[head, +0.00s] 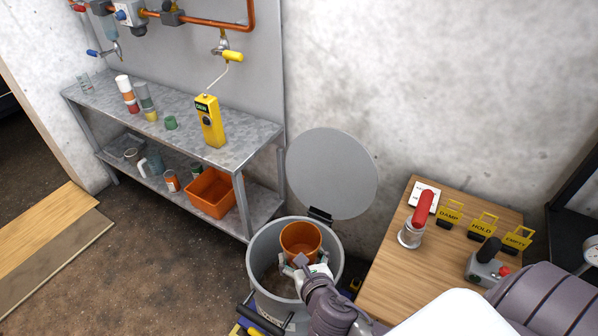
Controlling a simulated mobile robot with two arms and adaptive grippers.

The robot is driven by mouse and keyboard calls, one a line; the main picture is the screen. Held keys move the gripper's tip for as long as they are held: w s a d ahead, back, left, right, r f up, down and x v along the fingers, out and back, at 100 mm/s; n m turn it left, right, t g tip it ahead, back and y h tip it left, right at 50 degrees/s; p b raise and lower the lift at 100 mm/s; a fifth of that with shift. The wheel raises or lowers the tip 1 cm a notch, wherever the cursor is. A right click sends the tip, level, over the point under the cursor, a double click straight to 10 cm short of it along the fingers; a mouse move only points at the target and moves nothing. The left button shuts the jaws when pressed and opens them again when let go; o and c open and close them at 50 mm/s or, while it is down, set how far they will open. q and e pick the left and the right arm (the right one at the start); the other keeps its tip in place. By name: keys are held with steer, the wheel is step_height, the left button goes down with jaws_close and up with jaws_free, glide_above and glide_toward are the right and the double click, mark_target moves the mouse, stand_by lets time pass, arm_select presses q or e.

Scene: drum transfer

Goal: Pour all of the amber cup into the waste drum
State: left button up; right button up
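The amber cup (301,236) is orange, with its open mouth facing up toward the camera. It is over the mouth of the grey waste drum (262,247), within the outline of its rim. My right gripper (303,261) comes in from the lower right, with its fingers around the cup's near lower side, and looks shut on it. I see no stream leaving the cup, and its contents cannot be made out. The round grey lid (332,173) stands open behind the drum. My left gripper is not in view.
A metal shelf (240,135) with cups, a yellow device (210,121) and an orange bin (212,193) stands behind left. A wooden table (405,273) at right holds a red-handled item (422,210), yellow signs (483,224) and a joystick box (487,266). Open floor lies left.

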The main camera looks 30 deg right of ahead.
steer(key=w+f+m+g+h+p, duration=0.1)
steer(key=w+m+h+p, duration=0.2)
steer(key=w+p, duration=0.3)
steer(key=w, duration=0.5)
steer(key=w+a+r+p, duration=0.1)
steer(key=w+a+p, duration=0.1)
steer(key=w, duration=0.1)
steer(key=w+a+r+m+h+p, duration=0.1)
steer(key=w+p, duration=0.1)
steer(key=w+a+r+m+g+h+p, duration=0.1)
steer(key=w+a+r+p, duration=0.1)
steer(key=w, duration=0.1)
steer(key=shift+w+a, duration=0.35)
steer(key=shift+w+a+r+p, duration=0.3)
steer(key=shift+w+a+p, duration=0.05)
steer(key=shift+a+p, duration=0.1)
steer(key=shift+s+d+r+m+t+y+p, duration=0.25)
steer(key=shift+d+r+m+t+y+p, duration=0.15)
steer(key=shift+r+m+y, duration=0.4)
steer(key=shift+s+d+r+m+t+y+p, duration=0.3)
steer(key=shift+d+r+m+t+y+p, duration=0.25)
steer(key=shift+r+m, duration=0.4)
steer(key=shift+s+d+r+m+t+y+p, duration=0.25)
steer(key=shift+d+r+m+y+p, duration=0.05)
steer(key=shift+r+m+y, duration=0.5)
steer(key=shift+r+m, duration=0.25)
steer(key=shift+a+r+m+t+y+b, duration=0.1)
steer(key=shift+r+m+t+y+b, duration=0.35)
steer(key=shift+r+m+t+b, duration=0.5)
